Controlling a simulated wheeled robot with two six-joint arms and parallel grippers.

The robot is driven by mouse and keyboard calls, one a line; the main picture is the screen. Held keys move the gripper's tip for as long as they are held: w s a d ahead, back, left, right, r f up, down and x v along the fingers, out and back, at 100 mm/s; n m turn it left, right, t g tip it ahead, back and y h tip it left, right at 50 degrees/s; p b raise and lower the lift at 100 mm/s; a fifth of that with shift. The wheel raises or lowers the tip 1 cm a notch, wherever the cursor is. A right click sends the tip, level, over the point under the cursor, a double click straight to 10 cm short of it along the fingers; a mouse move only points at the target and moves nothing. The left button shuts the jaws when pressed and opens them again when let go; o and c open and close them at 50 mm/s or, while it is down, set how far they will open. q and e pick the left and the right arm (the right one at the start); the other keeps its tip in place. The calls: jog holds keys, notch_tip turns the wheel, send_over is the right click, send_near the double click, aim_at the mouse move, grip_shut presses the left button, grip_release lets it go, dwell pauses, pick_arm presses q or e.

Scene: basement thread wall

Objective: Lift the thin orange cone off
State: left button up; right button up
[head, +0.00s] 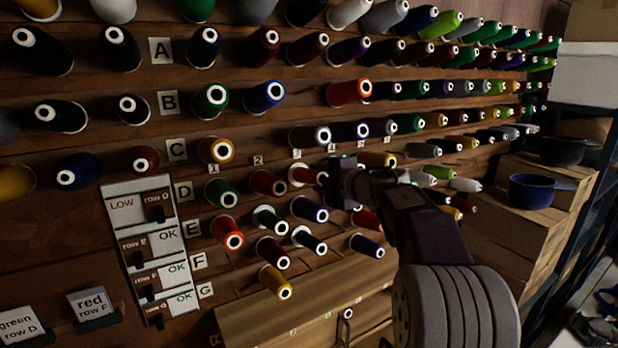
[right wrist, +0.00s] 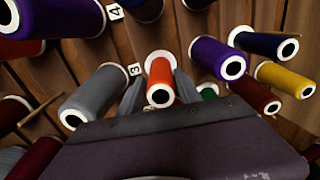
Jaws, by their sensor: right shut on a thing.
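The thin orange cone (right wrist: 158,74) shows in the right wrist view between the two grey fingers of my right gripper (right wrist: 158,92). Its white end with the dark hole faces the camera. In the head view the cone (head: 304,174) is in row D near the number 3 tag, partly hidden by my right gripper (head: 328,175). My right gripper is shut on it. The cone is still close to the wall; I cannot tell whether it sits fully on its peg. My left gripper is not in view.
Other cones crowd close around: a grey cone (right wrist: 92,95) on one side and a purple cone (right wrist: 217,60) on the other. A status board (head: 120,210) marks row D LOW. Cardboard boxes (head: 510,240) with a blue bowl (head: 530,192) stand at the right.

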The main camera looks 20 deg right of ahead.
jog(key=shift+s+d+r, duration=0.1)
jog(key=shift+s+d, duration=0.05)
jog(key=shift+s, duration=0.45)
jog(key=shift+v, duration=4.85)
jog(key=shift+c, duration=0.2)
jog(key=shift+a, duration=0.25)
jog(key=s+p, duration=0.1)
jog(key=s+r+p, duration=0.1)
jog(key=p, duration=0.1)
jog(key=s+r+p, duration=0.1)
jog(key=s, duration=0.1)
jog(key=shift+d+r, duration=0.2)
jog(key=shift+r, duration=0.05)
jog(key=shift+w, duration=0.15)
